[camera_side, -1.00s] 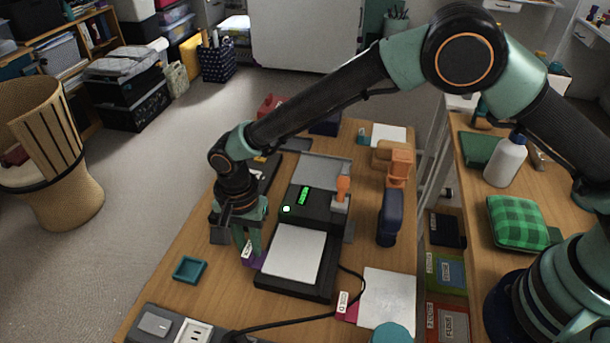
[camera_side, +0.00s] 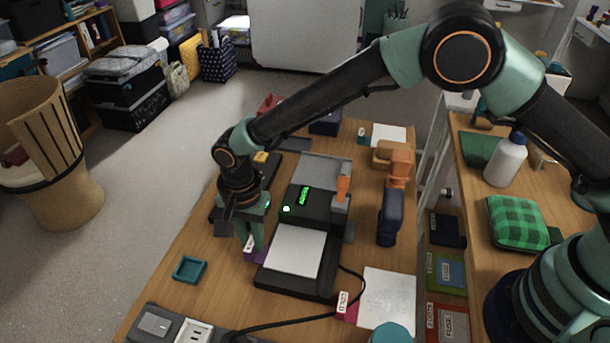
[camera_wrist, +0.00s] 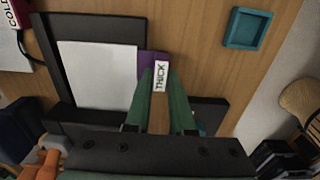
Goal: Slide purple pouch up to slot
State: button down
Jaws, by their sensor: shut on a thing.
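The purple pouch is a white sheet (camera_side: 294,251) with a purple tab marked THICK. It lies flat on the black feed tray of the machine (camera_side: 325,206), its far edge close to the machine's front. The slot itself is too dark to make out. In the wrist view the sheet (camera_wrist: 97,75) lies on the black tray, with its purple tab (camera_wrist: 148,65) past the tray's side. My gripper (camera_side: 252,250) points down at the tray's left side. In the wrist view my gripper (camera_wrist: 160,93) is shut on the tab, around the white THICK label.
A teal square dish (camera_side: 189,269) lies left of the tray. A sheet with a pink COLD tab (camera_side: 387,297) lies to the right, and a black cable runs past the tray's near end.

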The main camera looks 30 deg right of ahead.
jog(key=shift+d, duration=0.1)
jog(key=c, duration=0.7)
grip_release()
notch_tip(320, 180, up, 12)
jog(key=shift+r, duration=0.1)
jog(key=shift+w, duration=0.1)
